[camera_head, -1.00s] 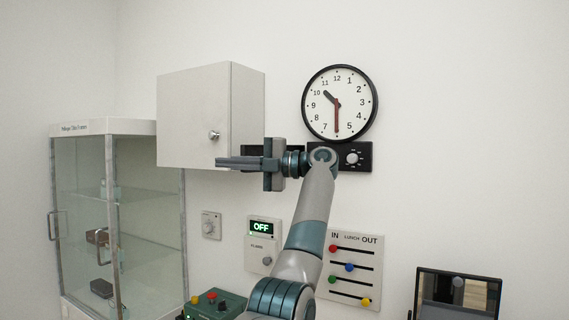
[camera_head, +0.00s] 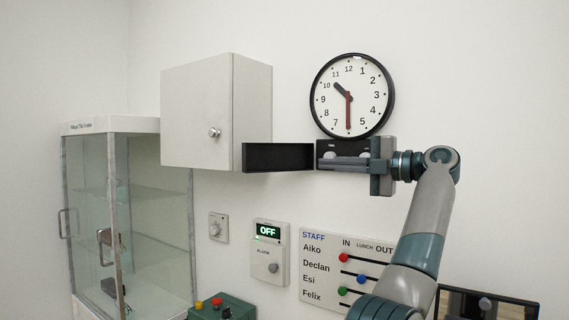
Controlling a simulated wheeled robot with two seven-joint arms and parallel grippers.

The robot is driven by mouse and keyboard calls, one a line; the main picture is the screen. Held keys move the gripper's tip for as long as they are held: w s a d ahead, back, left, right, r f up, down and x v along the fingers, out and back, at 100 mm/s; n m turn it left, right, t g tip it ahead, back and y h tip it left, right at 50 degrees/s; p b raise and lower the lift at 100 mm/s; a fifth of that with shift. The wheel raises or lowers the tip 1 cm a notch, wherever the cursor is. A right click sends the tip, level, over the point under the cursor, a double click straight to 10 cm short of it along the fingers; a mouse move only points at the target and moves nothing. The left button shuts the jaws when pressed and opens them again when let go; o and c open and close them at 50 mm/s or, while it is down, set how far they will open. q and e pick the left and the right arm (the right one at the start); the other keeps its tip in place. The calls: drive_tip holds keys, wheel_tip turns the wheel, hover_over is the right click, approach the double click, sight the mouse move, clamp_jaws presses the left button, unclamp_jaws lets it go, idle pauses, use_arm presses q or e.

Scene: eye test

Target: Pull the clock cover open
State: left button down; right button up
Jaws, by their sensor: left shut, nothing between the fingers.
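The round wall clock (camera_head: 351,96) has a black rim and a white face. Below it is a small black control panel (camera_head: 326,146) with pale round knobs, partly hidden by my gripper. A black flap (camera_head: 278,157), which looks like the clock cover, stands out to the left of the panel, swung open. My left gripper (camera_head: 322,162) is shut and empty, its fingers pointing left across the front of the panel. The fingers end near the flap's right end; I cannot tell whether they touch it. My right gripper is not in view.
A white wall cabinet (camera_head: 197,115) with a round knob is close left of the flap. A glass display case (camera_head: 130,225) stands at the left. Below are a dial (camera_head: 218,227), an alarm box (camera_head: 270,252) reading OFF, a staff board (camera_head: 318,262) and a green button box (camera_head: 225,307).

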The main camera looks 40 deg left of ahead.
use_arm(q)
drive_tip(key=shift+w+a, duration=0.1)
drive_tip(key=shift+a, duration=0.1)
drive_tip(key=s+a+p, duration=0.2)
drive_tip(key=a+p, duration=0.4)
drive_tip(key=a, duration=0.7)
drive_tip(key=shift+s+a, duration=0.25)
drive_tip(key=shift+f, duration=0.1)
